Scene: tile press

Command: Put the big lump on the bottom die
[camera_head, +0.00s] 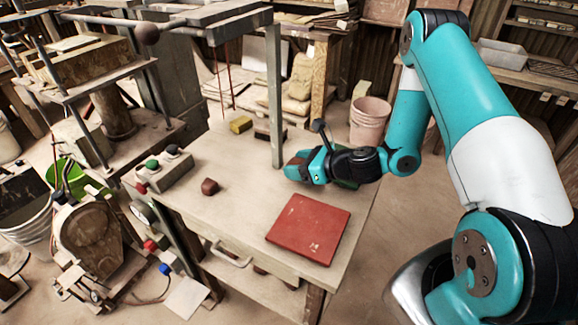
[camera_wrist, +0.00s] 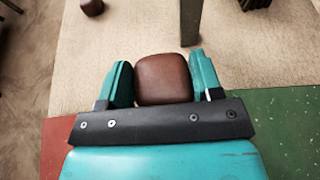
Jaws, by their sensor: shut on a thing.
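My gripper (camera_head: 299,168) is over the worktable, and its jaws also show in the wrist view (camera_wrist: 163,82). It is shut on a reddish-brown rounded lump (camera_wrist: 163,76), with one finger against each side. A second brown lump (camera_head: 209,187) lies on the table to the left of my gripper; it also shows at the top left of the wrist view (camera_wrist: 92,7). The held lump looks larger in the wrist view, but it is nearer that camera. A press with a round column (camera_head: 115,118) stands at the left. I cannot clearly make out its bottom die.
A red square mat (camera_head: 307,228) lies near the table's front edge. A green mat (camera_wrist: 285,130) is partly under my gripper. A grey post (camera_head: 275,95) rises from the table beside my gripper.

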